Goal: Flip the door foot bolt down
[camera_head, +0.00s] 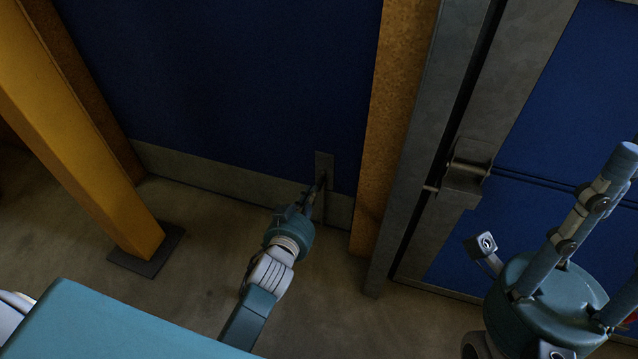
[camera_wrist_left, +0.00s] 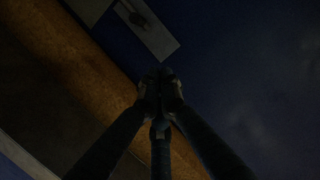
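The door foot bolt is a small grey metal fitting on a plate (camera_head: 324,165) low on the blue door, and my left gripper partly covers it. In the left wrist view the pale plate (camera_wrist_left: 158,42) and a dark bolt piece (camera_wrist_left: 137,17) are at the top, beyond the fingertips. My left gripper (camera_head: 318,192) reaches toward the plate from below. Its fingertips (camera_wrist_left: 163,80) are drawn together with nothing visible between them; contact with the bolt cannot be told. My right gripper (camera_head: 585,225) has its fingers spread and empty at the right.
A yellow post (camera_head: 85,140) on a dark foot stands at the left. A rusty upright (camera_head: 385,130) and a grey metal frame (camera_head: 425,130) stand right of the bolt. A grey latch (camera_head: 465,175) juts out near my right gripper. The concrete floor (camera_head: 190,215) is clear.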

